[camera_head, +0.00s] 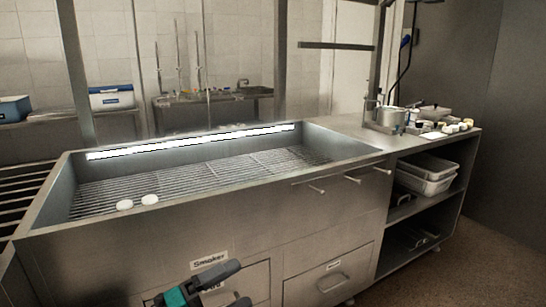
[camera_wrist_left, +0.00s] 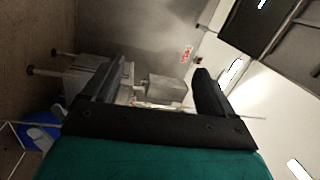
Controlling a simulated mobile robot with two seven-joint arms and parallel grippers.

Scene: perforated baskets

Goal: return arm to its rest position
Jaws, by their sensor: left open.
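My left gripper (camera_head: 241,284) shows at the bottom of the head view, in front of the steel smoker unit. It has dark fingers and a teal body. Its fingers are apart with nothing between them. In the left wrist view the open gripper (camera_wrist_left: 158,78) spans the lower middle, its two black fingers well apart and empty. Most of my left arm is outside the head view. My right gripper is in neither view.
The smoker unit (camera_head: 200,236) has a grate (camera_head: 220,172) with two white round pieces (camera_head: 124,204) (camera_head: 150,199) on it. Pots and small containers (camera_head: 390,117) stand on the right counter. White bins (camera_head: 426,174) sit on the shelf below. Floor at right is clear.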

